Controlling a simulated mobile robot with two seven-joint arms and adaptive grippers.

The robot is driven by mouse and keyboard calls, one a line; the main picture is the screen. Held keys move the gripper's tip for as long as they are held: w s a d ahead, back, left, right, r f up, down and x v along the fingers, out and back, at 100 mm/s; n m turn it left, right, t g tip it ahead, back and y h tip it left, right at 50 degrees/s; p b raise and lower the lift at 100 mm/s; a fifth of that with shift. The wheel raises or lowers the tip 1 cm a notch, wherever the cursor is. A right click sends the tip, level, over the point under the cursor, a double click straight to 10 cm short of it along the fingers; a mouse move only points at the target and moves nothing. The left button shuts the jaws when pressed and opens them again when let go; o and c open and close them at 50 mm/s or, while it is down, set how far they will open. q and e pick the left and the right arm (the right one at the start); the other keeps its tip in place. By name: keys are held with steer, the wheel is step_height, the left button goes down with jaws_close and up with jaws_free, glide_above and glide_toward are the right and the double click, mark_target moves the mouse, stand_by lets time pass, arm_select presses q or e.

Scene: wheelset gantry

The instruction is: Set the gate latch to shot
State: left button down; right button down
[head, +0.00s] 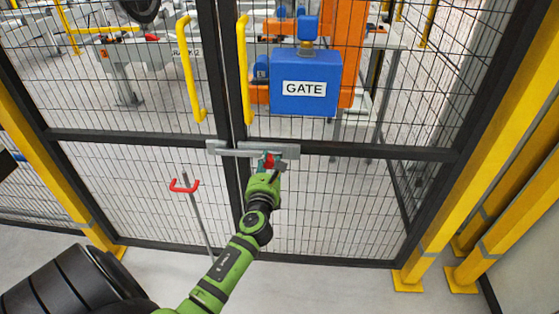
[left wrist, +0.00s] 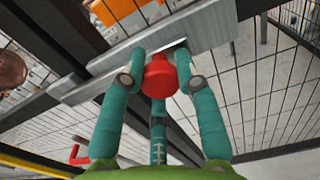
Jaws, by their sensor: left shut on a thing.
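The gate latch (head: 288,149) is a grey metal plate with a sliding bar, mounted at mid height on the right gate leaf. Its bar reaches left across the gap between the leaves to a grey keeper (head: 213,147) on the left leaf; whether it is fully inside cannot be told. A red knob (head: 269,161) sits on the bar. My left gripper (head: 270,168) is shut on this knob. In the left wrist view, its teal fingers stand either side of the red knob (left wrist: 160,76), below the latch plate (left wrist: 208,32). My right gripper is not in view.
Yellow handles (head: 190,70) flank the gap between the dark-framed mesh leaves. A blue GATE box (head: 304,81) is on the right leaf. A red-ended grey rod (head: 195,207) stands left of my arm. Yellow posts (head: 490,140) bound the right side.

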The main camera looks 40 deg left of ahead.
arm_select(q)
steer(key=shift+s+a, duration=0.1)
steer(key=shift+a, duration=0.15)
steer(key=c, duration=0.9)
jaws_free()
steer(key=shift+s+a, duration=0.1)
steer(key=shift+d, duration=0.2)
steer(key=v, duration=1.1)
steer(key=shift+s+d, duration=0.2)
steer(key=shift+s, duration=0.2)
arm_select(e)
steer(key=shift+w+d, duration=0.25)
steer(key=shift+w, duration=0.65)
